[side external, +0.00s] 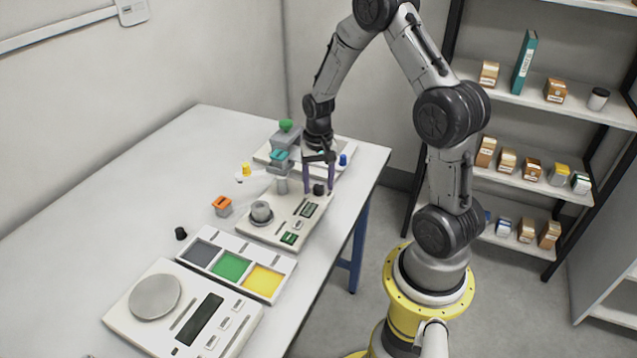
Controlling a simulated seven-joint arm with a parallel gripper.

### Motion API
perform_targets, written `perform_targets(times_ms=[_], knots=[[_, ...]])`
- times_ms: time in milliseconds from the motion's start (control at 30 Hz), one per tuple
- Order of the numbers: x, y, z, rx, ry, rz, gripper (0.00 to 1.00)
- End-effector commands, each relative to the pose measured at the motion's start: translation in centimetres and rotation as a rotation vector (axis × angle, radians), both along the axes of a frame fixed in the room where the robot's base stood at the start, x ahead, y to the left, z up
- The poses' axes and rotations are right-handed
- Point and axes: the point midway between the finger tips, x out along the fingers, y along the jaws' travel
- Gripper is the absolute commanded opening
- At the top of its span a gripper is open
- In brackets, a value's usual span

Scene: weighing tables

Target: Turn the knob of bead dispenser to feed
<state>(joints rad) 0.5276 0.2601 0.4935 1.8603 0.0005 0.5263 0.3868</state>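The likely bead dispenser is a grey stepped unit (285,139) with a green top and a teal part, standing at the back of the table. In front of it is a white base (262,234) with a small display and green-lit panel. A small black knob (319,190) is on this base near its right edge. My gripper (319,187) points down over the base, its two dark purple fingers apart on either side of the knob. I cannot tell whether they touch it. The knob's setting is too small to read.
A tray with grey, green and yellow compartments (240,262) and a large scale (160,326) lie in front. An orange-topped block (222,206), black cap (181,233) and yellow-topped item (246,170) stand left. A blue-topped item (343,160) is behind. The left tabletop is clear.

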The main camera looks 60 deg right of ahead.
Motion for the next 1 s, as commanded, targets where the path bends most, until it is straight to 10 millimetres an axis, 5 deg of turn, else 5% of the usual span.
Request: perform_targets(times_ms=[433, 1000], knots=[[0.1, 0.0, 1.0, -0.002, -0.001, 0.002, 0.67], [0.1, 0.0, 12.0, -0.002, -0.003, 0.001, 0.67]])
